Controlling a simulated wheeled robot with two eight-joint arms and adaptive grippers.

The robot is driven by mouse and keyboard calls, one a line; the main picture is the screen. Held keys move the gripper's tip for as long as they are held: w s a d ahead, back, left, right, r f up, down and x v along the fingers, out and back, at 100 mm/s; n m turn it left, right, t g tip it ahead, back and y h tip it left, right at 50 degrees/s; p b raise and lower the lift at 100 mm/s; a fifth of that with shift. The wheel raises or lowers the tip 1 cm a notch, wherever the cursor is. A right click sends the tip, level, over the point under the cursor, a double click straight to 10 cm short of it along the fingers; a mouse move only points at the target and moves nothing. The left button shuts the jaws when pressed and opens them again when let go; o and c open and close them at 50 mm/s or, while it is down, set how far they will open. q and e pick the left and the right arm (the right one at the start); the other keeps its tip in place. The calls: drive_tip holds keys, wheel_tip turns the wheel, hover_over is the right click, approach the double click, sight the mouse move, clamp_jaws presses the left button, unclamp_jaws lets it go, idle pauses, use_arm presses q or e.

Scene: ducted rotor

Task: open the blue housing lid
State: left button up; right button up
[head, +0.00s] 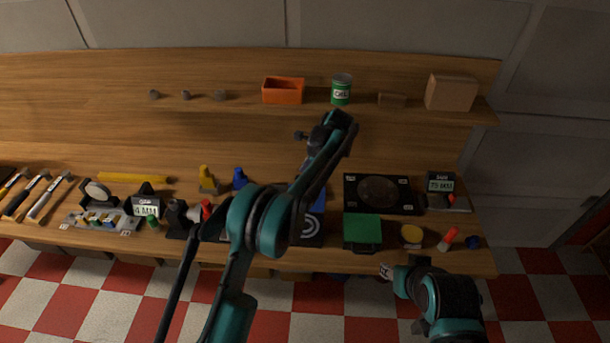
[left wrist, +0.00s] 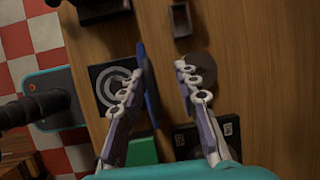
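The blue lid (left wrist: 150,88) shows in the left wrist view as a thin panel seen nearly edge-on, standing up along one side of the dark housing. The housing (left wrist: 106,90) shows a pale ring mark inside. In the head view, part of the blue lid (head: 319,201) and the housing (head: 311,229) show beside my left arm, which hides the rest. My left gripper (left wrist: 160,60) is open, its fingers apart with the lid between them, nearer the left finger. Contact cannot be told.
A green-lidded box (head: 362,229) stands right of the housing, with a black plate (head: 382,211) behind it. A yellow-topped item (head: 411,235) and a red-and-white item (head: 447,239) lie further right. A shelf holds an orange bin (head: 283,91) and a green can (head: 341,90).

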use_arm(q)
drive_tip(key=v, duration=1)
drive_tip(key=shift+d+r, duration=0.25)
drive_tip(key=shift+d, duration=0.1)
drive_tip(key=shift+s, duration=0.1)
drive_tip(key=s+a+r+n+t+h+b, duration=0.1)
drive_tip(key=s+a+r+n+h+b, duration=0.15)
drive_tip(key=s+a+n, duration=0.5)
drive_tip(key=s+a+r+n+t+h+b, duration=0.1)
drive_tip(key=s+a+n+t+b, duration=0.3)
drive_tip(key=s, duration=0.7)
drive_tip(key=s+a+f+n+b, duration=0.1)
drive_tip(key=s+a+f+n, duration=0.1)
drive_tip(key=s+f, duration=0.4)
drive_tip(key=s+a+f+n+h+b, duration=0.1)
drive_tip(key=s+a+f+n+b, duration=0.1)
drive_tip(key=s+f, duration=0.5)
drive_tip(key=s+a+n, duration=0.1)
drive_tip(key=s+n, duration=0.1)
drive_tip(key=s, duration=0.3)
drive_tip(key=shift+s+t, duration=0.25)
drive_tip(key=shift+t, duration=0.15)
